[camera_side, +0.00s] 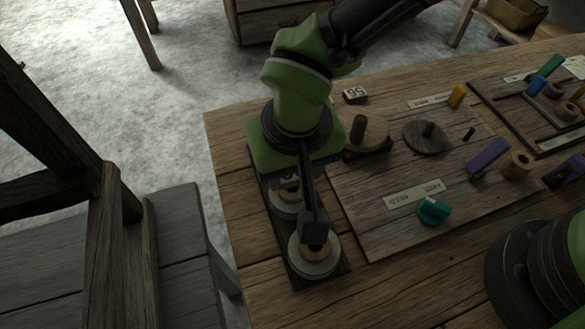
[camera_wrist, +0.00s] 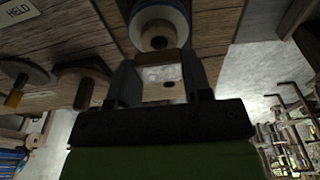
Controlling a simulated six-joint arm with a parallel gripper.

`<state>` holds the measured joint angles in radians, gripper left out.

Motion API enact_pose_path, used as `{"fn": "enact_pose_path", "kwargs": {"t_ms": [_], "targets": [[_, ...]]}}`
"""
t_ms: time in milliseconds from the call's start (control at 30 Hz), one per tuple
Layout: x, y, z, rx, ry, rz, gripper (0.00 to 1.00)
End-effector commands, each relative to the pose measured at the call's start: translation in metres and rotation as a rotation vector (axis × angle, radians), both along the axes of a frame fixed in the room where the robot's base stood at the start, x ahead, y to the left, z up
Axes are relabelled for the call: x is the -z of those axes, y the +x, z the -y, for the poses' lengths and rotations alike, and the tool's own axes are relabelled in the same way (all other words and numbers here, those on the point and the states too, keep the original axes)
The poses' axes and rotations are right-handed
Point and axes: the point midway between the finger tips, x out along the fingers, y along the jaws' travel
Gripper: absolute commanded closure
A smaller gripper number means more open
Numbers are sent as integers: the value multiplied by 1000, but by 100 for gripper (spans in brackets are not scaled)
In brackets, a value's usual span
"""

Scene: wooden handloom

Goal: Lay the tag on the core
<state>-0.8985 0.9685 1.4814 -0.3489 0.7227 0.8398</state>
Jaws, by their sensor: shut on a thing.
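My gripper (camera_side: 315,236) points down over the front spool, its fingers hiding part of that spool. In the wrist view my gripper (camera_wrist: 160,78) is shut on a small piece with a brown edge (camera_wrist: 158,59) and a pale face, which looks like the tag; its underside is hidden. The front spool (camera_side: 331,262) has a pale rim and a wooden core; in the side view I cannot tell whether the held piece touches it. The wrist view shows a spool with a blue-edged rim (camera_wrist: 183,14) and a dark-holed core (camera_wrist: 157,38) just beyond the fingertips.
A second spool (camera_side: 280,210) stands behind on the same dark board (camera_side: 340,262). A flat board (camera_side: 375,225) to the right carries wooden discs, a teal knob (camera_side: 434,210) and a purple block (camera_side: 488,157). A small block marked 56 (camera_side: 355,94) lies behind. Bare table lies in front.

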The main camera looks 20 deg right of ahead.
Motion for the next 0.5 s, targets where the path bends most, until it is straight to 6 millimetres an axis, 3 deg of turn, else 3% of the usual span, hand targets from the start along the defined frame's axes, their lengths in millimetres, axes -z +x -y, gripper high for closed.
{"fn": "enact_pose_path", "kwargs": {"t_ms": [100, 500], "targets": [[14, 0, 0, 1, -1, -1, 77], [19, 0, 0, 1, 1, 0, 77]]}}
